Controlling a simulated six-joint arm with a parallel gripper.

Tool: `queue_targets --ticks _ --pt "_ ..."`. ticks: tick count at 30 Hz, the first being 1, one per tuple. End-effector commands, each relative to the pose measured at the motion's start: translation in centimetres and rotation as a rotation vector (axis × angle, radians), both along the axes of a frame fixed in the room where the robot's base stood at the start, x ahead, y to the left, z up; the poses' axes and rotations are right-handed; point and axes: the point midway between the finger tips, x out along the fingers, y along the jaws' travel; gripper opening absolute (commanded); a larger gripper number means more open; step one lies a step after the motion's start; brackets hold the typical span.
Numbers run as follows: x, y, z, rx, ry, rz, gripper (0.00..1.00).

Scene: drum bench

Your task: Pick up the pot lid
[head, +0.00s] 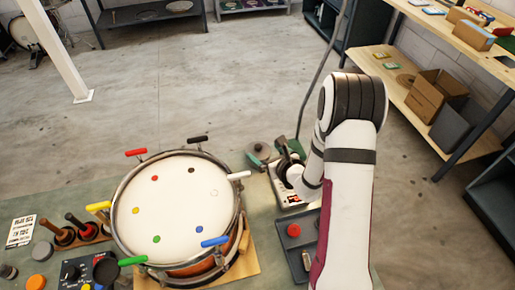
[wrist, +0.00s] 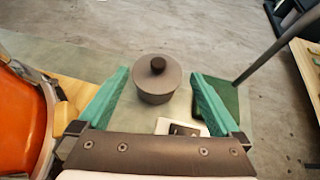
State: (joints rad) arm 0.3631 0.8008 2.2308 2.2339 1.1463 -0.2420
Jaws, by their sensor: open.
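The pot lid (wrist: 158,68) is a grey-brown disc with a dark round knob, on a small grey-brown pot (wrist: 155,97). In the head view the lid (head: 262,148) is small and partly hidden by my gripper (head: 272,157) and arm. In the wrist view my gripper (wrist: 160,74) is open, with one green finger on each side of the pot and lid. Visible gaps separate the fingers from the pot in that view. Nothing is held. I cannot tell the height of the fingertips relative to the lid.
A drum (head: 178,205) with coloured handles around its rim stands left of my arm. A dark tray (head: 294,268) holding a red knob (head: 293,230) lies nearer. A white panel (wrist: 178,127) is just below the pot. A wooden shelf (head: 390,85) stands at right.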

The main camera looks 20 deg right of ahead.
Motion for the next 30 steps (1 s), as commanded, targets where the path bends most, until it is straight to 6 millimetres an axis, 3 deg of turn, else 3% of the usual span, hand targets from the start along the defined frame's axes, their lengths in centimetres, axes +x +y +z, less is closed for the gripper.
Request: queue_targets --ticks 7,15,26,30 --pt "4.1 1.1 -1.8 0.001 -0.001 0.001 1.0" --pt "4.7 1.2 -2.1 0.0 0.0 0.001 1.0" --pt "4.7 1.2 -2.2 0.0 0.001 0.001 0.37" --pt "4.6 1.2 -2.2 0.0 0.003 0.001 0.33"
